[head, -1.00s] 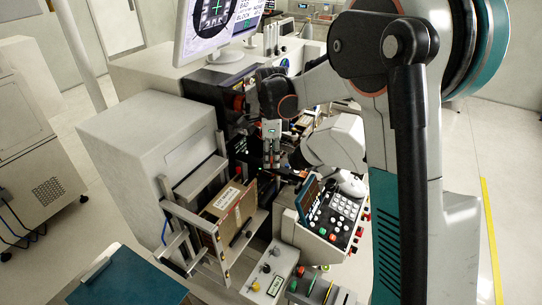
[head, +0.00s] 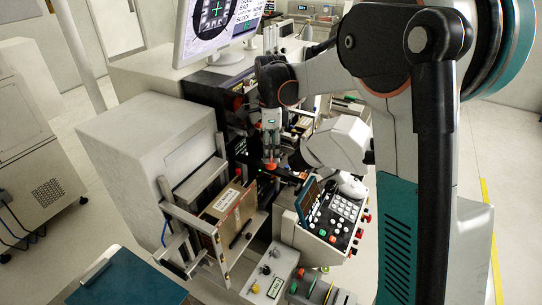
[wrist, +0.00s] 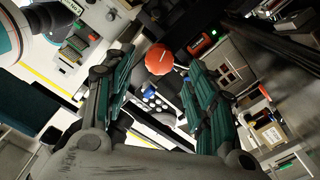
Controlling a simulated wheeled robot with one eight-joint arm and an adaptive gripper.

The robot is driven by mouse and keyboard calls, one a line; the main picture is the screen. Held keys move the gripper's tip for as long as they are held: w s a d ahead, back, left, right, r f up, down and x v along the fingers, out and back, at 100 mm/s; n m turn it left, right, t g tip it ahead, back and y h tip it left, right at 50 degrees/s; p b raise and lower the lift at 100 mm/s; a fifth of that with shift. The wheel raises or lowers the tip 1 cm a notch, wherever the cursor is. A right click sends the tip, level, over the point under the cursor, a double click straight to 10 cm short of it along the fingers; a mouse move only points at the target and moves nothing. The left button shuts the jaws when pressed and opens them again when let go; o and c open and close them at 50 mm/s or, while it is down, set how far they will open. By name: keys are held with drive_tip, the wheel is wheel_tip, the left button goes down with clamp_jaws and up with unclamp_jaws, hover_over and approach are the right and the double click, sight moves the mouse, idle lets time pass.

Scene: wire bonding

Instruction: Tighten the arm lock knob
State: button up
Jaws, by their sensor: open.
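The arm lock knob looks like an orange-red, lobed knob with a pale line across its top. In the wrist view the knob (wrist: 159,59) lies just past the fingertips, between the two teal-padded fingers. My gripper (wrist: 163,84) is open around empty space, with a finger on either side of the line to the knob. In the head view my gripper (head: 271,148) points down at the bonding machine. The orange-red knob (head: 271,166) shows right under its tips. I cannot tell whether the fingers touch it.
A monitor (head: 213,30) stands on the machine behind the gripper. A keypad console (head: 332,212) is at its lower right. A frame with a brown box (head: 228,203) is at the lower left. A white microscope-like housing (head: 338,143) stands close on the right.

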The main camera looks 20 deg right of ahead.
wheel_tip(320, 180, up, 8)
drive_tip(key=shift+r, duration=0.25)
